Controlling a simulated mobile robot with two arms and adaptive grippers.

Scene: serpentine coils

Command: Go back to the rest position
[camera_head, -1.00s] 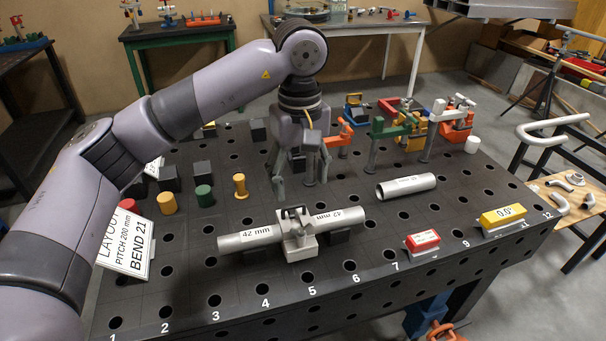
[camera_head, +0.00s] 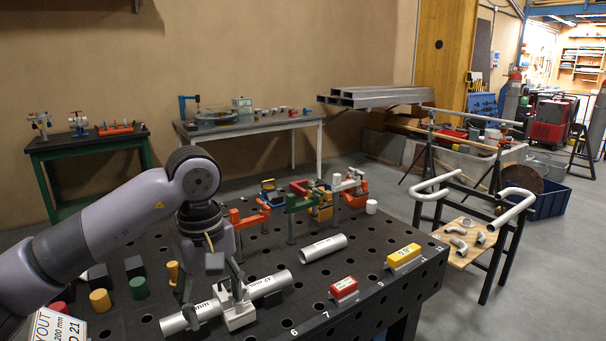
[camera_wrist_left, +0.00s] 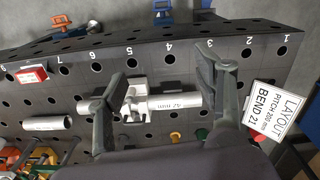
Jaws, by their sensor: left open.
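My left gripper (camera_head: 212,296) is open and empty, with its fingers pointing down at the black perforated table. In the head view its fingers overlap the silver pipe marked 42 mm (camera_head: 266,285) and the grey clamp block (camera_head: 238,317) around it. The clamp block (camera_wrist_left: 134,97) is partly hidden by one finger. My right gripper is not in view.
A loose pipe (camera_head: 322,248), a red block (camera_head: 344,288) and a yellow 0.0° display (camera_head: 403,254) stand on the table (camera_head: 372,275). Orange and green clamps (camera_head: 300,203) stand behind. A layout sign (camera_head: 60,325) and colored pegs are near my arm.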

